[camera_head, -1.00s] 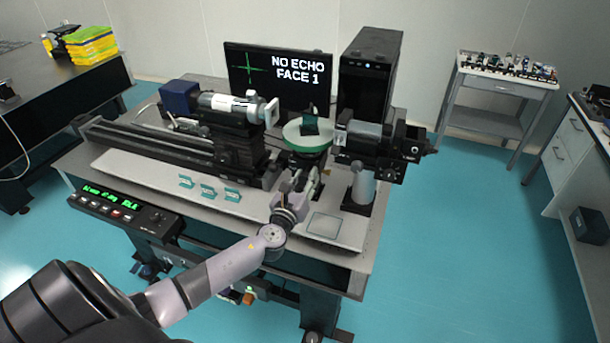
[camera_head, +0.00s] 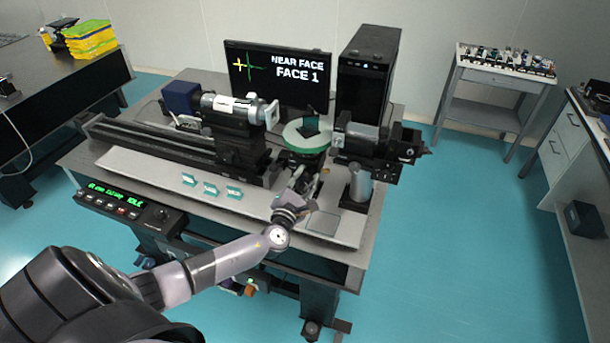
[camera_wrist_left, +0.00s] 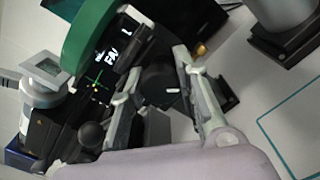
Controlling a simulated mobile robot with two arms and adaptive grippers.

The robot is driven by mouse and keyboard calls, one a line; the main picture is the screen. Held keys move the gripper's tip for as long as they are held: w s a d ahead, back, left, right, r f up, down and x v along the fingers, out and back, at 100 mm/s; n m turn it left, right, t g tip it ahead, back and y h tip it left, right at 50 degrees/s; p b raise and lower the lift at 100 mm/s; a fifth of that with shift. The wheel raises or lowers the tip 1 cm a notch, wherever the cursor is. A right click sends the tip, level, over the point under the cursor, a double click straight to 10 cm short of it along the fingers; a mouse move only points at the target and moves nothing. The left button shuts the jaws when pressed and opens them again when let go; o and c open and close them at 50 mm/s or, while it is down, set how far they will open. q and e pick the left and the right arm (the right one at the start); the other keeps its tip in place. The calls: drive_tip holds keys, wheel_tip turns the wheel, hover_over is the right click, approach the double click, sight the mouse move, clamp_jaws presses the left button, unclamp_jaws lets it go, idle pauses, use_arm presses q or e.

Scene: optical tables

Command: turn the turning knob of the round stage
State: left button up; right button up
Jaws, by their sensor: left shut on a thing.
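The round stage has a pale green disc (camera_head: 297,138) on a dark base, with a small dark block (camera_head: 308,124) standing on top. The disc's green rim (camera_wrist_left: 88,35) fills the upper left of the wrist view. My left gripper (camera_head: 309,174) is at the front of the stage, below the disc. In the wrist view it is shut on the black turning knob (camera_wrist_left: 164,88), which has a white mark and sits between the two fingers. The head view hides the knob behind the gripper. My right gripper is not in view.
The monitor (camera_head: 283,95) reads "NEAR FACE, FACE 1" beside a yellow and a green cross. Horizontal instruments flank the stage, left (camera_head: 238,108) and right (camera_head: 368,140). Small teal-edged pieces (camera_head: 210,189) and a flat square plate (camera_head: 321,223) lie at the table front.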

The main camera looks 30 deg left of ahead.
use_arm(q)
drive_tip(key=shift+s+f+m, duration=0.1)
drive_tip(key=shift+f+m, duration=0.1)
drive_tip(key=shift+m, duration=1)
drive_tip(key=o, duration=1.2)
drive_tip(key=shift+r, duration=0.1)
drive_tip(key=v, duration=1.2)
